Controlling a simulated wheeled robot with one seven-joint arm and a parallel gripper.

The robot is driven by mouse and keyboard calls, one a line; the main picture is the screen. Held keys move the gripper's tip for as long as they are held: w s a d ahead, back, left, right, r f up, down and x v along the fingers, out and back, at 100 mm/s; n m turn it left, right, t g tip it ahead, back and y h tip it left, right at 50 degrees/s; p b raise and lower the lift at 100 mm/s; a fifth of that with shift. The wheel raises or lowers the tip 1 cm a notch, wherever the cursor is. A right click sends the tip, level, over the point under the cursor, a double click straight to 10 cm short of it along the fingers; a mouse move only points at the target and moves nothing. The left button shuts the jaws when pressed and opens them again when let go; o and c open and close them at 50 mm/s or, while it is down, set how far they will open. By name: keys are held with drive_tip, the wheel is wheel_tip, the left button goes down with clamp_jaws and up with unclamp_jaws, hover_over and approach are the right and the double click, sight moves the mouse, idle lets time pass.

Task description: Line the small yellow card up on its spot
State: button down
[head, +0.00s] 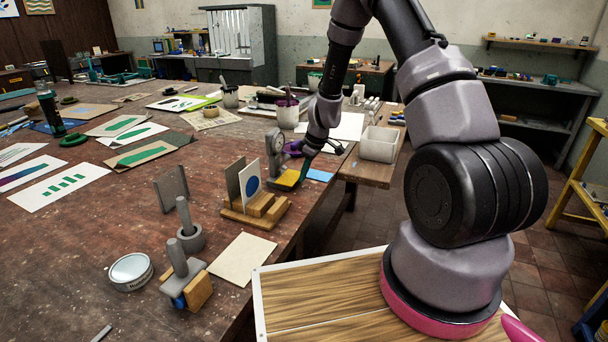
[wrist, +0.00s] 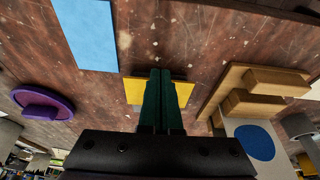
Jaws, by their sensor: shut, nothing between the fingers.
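A marked spot for the card cannot be made out.
A blue sheet (wrist: 88,32) lies beside the card, with a purple disc (wrist: 42,103) nearby. A stepped wooden stand (head: 262,208) holding a blue-dot card (head: 252,185) is close on the other side. A white tray (head: 379,145) stands behind to the right.

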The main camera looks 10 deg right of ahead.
drive_tip(key=shift+w+a, duration=0.4)
drive_tip(key=shift+a, duration=0.15)
drive_tip(key=shift+s+d, duration=0.1)
drive_tip(key=shift+d, duration=0.05)
drive_tip(key=shift+s+d, duration=0.1)
drive_tip(key=shift+d, duration=0.05)
idle(0.3)
wheel_tip(320, 180, up, 7)
idle(0.9)
